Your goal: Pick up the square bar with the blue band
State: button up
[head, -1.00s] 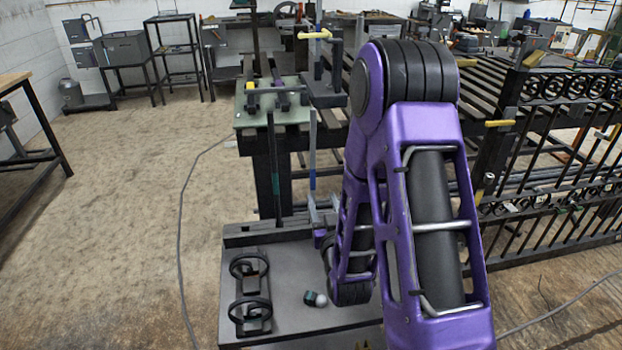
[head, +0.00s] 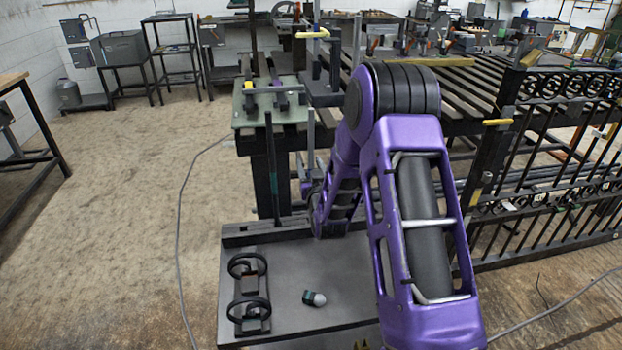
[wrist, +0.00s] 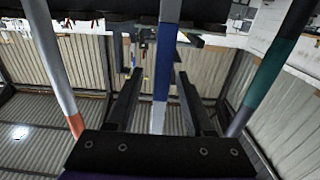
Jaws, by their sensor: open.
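The square bar with the blue band (wrist: 161,75) stands upright in the middle of the wrist view, pale grey below the band. My gripper (wrist: 157,80) is open, with one finger on each side of the bar in the picture. Gaps show between the bar and both fingers; I cannot tell how deep it sits between them. In the head view the bar's grey upper part (head: 311,135) rises above my gripper (head: 306,187), which hides its band.
A bar with an orange-red band (wrist: 76,123) stands at left in the wrist view, and a dark bar with a green band (wrist: 267,75) at right. A grey platform (head: 290,270) holds black rings (head: 249,308) and a small dark object with a pale ball (head: 313,298).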

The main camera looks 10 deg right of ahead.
jog(key=shift+w, duration=0.7)
grip_shut()
jog(key=shift+r, duration=0.15)
dwell(0.8)
